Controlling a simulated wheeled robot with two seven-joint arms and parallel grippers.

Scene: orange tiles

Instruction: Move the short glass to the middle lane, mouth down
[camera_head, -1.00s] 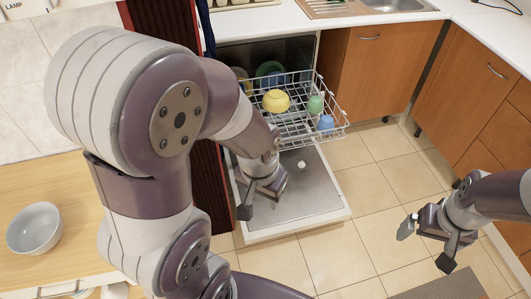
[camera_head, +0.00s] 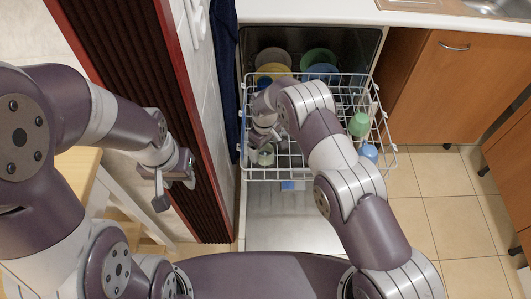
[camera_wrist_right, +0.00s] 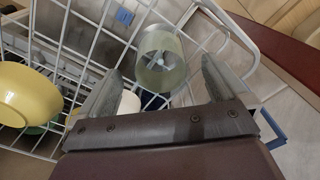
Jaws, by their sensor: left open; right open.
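The short glass (camera_wrist_right: 160,58), clear with a pale green tint, is in the right wrist view between my right gripper's fingers. In the head view the glass (camera_head: 265,156) is at the front left of the white wire rack (camera_head: 300,172). I cannot tell for sure which way its mouth faces. My right gripper (camera_wrist_right: 160,80) is open around the glass, with a gap on each side. In the head view, my right arm hides much of the middle of the rack. My left gripper (camera_head: 172,182) is open and empty, left of the dishwasher by the dark red panel.
Yellow (camera_head: 273,72), green (camera_head: 318,60) and blue (camera_head: 322,72) bowls sit at the rack's back. A green cup (camera_head: 359,124) and a blue cup (camera_head: 369,152) stand at its right side. The open dishwasher door (camera_head: 290,222) lies below. A wooden cabinet (camera_head: 440,90) is to the right.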

